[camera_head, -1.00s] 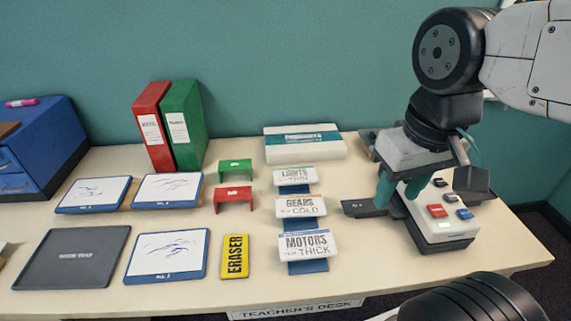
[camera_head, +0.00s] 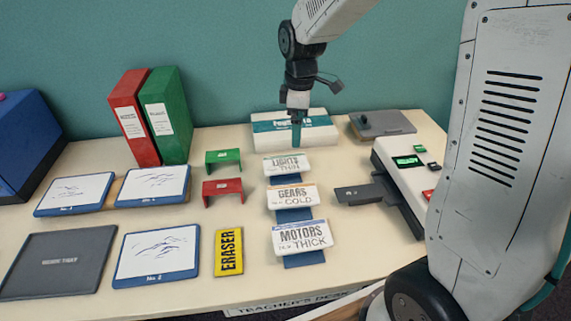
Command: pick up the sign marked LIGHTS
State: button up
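The LIGHTS sign (camera_head: 287,164) is a small white tilted sign on a blue base, at the back of a column of similar signs. My gripper (camera_head: 296,146) is above and just behind the LIGHTS sign, pointing down, its teal fingers seen nearly edge-on. I cannot tell whether the fingers touch the sign or how far apart they are. The GEARS sign (camera_head: 291,197) stands in front of the LIGHTS sign, and the MOTORS sign (camera_head: 302,237) stands in front of that.
A white and teal box (camera_head: 262,131) lies behind the signs. Green (camera_head: 223,156) and red (camera_head: 222,187) brackets stand to the left, with the yellow eraser (camera_head: 229,251) in front. A white device with buttons (camera_head: 405,175) is to the right. Red (camera_head: 131,115) and green (camera_head: 167,112) binders stand at the back left.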

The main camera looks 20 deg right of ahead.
aim_at(286, 163)
jog(key=w+f+n, duration=0.1)
jog(key=w+f, duration=0.1)
jog(key=f, duration=0.3)
jog(key=w+f+n, duration=0.1)
jog(key=w+f, duration=0.1)
jog(key=f, duration=0.3)
jog(key=w+a+f+n, duration=0.1)
jog(key=w+f, duration=0.1)
jog(key=f, duration=0.4)
jog(key=c, duration=1.1)
